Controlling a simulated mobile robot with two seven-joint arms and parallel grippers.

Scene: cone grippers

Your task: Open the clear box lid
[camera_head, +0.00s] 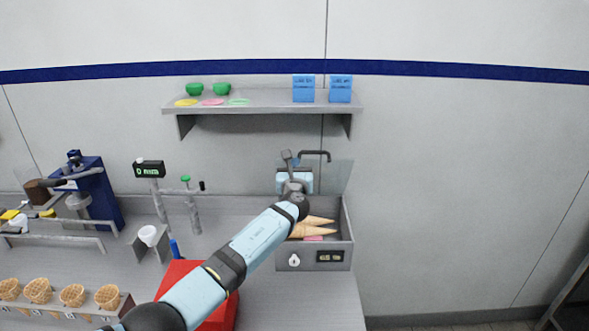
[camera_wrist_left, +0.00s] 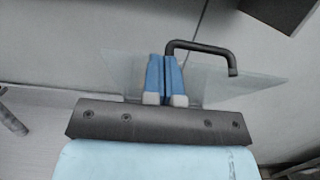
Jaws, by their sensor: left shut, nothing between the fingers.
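The clear lid (camera_head: 341,178) stands raised at the back of the grey metal box (camera_head: 345,215), its black bar handle (camera_head: 315,153) at the top. The box is open above, and waffle cones (camera_head: 318,230) lie inside. My left gripper (camera_head: 296,162) reaches over the box to the lid, close to the handle's left end. In the left wrist view the blue fingers (camera_wrist_left: 165,75) are shut together with nothing between them. They overlap the clear lid (camera_wrist_left: 245,84), with the handle (camera_wrist_left: 205,47) just right of the tips; contact is unclear. My right gripper is out of view.
A shelf (camera_head: 262,102) with green bowls and blue boxes hangs above. A red block (camera_head: 220,312) sits under my left arm. A rack of waffle cups (camera_head: 72,295) and a blue machine (camera_head: 98,190) stand left. The wall right of the box is clear.

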